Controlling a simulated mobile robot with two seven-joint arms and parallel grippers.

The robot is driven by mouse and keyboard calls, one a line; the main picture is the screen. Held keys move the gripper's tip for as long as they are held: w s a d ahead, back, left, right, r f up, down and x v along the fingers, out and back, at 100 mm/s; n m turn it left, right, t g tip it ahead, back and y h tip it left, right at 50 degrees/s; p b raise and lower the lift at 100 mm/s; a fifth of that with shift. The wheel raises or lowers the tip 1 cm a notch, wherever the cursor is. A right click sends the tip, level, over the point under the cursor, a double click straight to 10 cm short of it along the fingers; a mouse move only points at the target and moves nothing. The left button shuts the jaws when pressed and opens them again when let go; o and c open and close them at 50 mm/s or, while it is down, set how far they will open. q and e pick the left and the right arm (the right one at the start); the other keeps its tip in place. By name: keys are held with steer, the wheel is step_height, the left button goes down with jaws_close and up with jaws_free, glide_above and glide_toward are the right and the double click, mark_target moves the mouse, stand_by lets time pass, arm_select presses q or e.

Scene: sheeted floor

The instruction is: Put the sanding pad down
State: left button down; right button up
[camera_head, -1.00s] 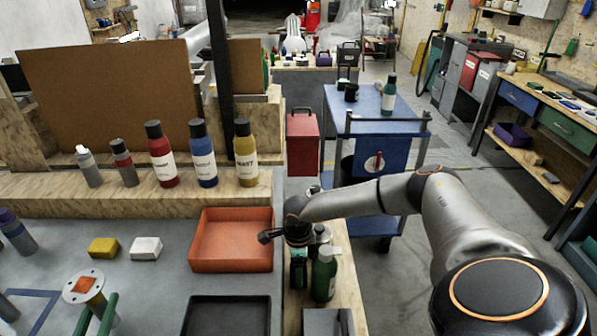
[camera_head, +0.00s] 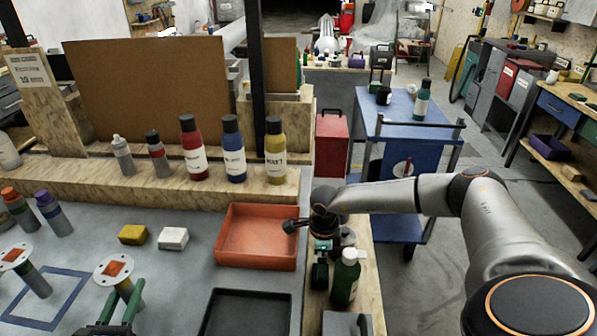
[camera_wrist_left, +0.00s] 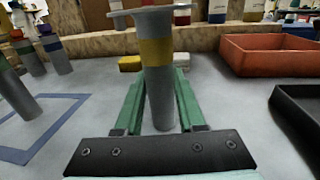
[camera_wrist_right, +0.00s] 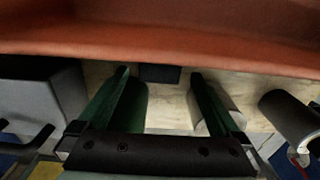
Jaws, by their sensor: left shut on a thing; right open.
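My left gripper (camera_head: 120,303) is shut on a flanged tool (camera_head: 113,268), which looks like the sanding pad. A similar tool (camera_head: 36,284) stands at a blue square outline (camera_head: 70,292) to the left. My right gripper (camera_wrist_right: 160,78) is open, over a wooden strip beside the orange tray; no object is held.
The orange tray (camera_head: 223,260) and a black tray (camera_head: 208,318) lie to the right. A yellow block (camera_head: 132,234) and white block (camera_head: 173,238) lie behind the held tool. Several bottles stand on the back ledge. A green bottle (camera_head: 345,282) stands near my right gripper.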

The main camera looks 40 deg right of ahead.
step_height(320, 180, up, 9)
steer(key=shift+w+a, duration=0.3)
steer(key=shift+w, duration=0.1)
steer(key=shift+d, duration=0.3)
step_height(320, 180, down, 6)
steer(key=shift+f, duration=0.25)
steer(key=shift+s+a+f, duration=0.1)
steer(key=shift+f, duration=1.25)
steer(key=shift+s+a+f, duration=0.1)
steer(key=shift+f, duration=1.25)
steer(key=shift+c, duration=0.4)
